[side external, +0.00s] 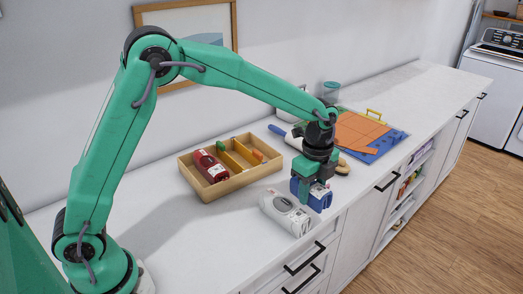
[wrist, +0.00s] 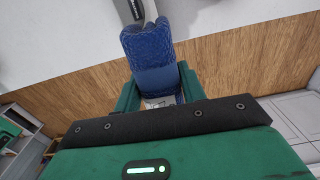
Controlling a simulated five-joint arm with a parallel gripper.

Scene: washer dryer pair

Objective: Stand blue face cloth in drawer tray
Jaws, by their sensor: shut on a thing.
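The blue face cloth (side external: 320,199) is a folded, textured block near the counter's front edge. It fills the space between my fingers in the wrist view (wrist: 150,52). My gripper (side external: 308,190) points down and is shut on the cloth, hiding part of it in the side view. I cannot tell whether the cloth touches the counter. The wooden drawer tray (side external: 224,190) lies to the left and farther back. It has dividers, with a red bottle (side external: 211,166) lying in its left part and small orange and green things in its other part.
A white-and-grey item (side external: 286,212) lies close to the left of the cloth. Behind my gripper are a blue-handled tool (side external: 284,135) and a blue board with orange pieces (side external: 366,134).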

